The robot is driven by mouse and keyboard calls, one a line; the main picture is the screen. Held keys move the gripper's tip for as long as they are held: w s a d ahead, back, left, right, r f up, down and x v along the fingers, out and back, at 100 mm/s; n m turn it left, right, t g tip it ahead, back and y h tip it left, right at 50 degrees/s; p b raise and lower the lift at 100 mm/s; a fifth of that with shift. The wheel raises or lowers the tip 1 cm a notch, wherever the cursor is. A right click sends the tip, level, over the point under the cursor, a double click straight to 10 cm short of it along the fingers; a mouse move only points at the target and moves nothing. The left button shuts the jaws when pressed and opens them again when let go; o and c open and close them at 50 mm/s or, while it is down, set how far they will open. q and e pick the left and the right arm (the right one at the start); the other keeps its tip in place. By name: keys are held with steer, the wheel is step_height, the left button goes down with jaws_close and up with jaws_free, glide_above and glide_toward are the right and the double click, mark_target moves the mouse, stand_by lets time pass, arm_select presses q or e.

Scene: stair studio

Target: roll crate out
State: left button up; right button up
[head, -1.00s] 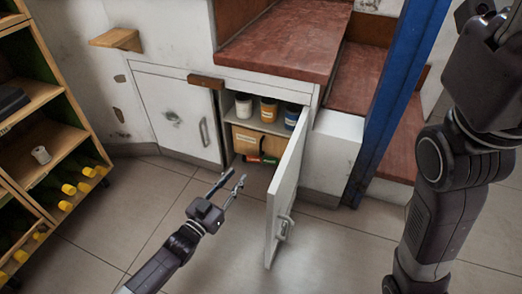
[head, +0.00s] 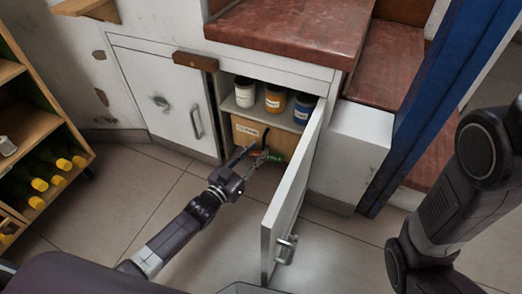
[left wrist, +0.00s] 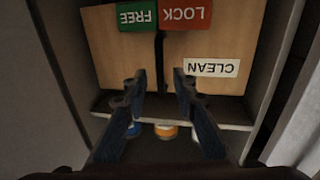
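The brown crate (head: 277,139) sits in the lower compartment of the open cupboard, under a shelf. Its front has a white CLEAN label and, low down, green FREE and red LOCK labels; these appear upside down in the left wrist view. A dark vertical strip (left wrist: 159,64) shows on the crate (left wrist: 112,50) between the two labels. My left gripper (head: 259,152) is open in front of the crate. In the left wrist view its fingers (left wrist: 158,88) stand apart, one on each side of the strip's line, with nothing visibly held. My right gripper is out of view.
The open cupboard door (head: 290,200) stands out just right of my left gripper. Jars (head: 275,100) stand on the shelf (head: 285,122) above the crate. A bottle rack (head: 40,125) is at the left. The floor (head: 170,190) before the cupboard is clear.

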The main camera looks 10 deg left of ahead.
arm_select(q)
steer(key=shift+b+x, duration=0.45)
steer(key=shift+x, duration=0.85)
steer(key=shift+c, duration=0.4)
jaws_close()
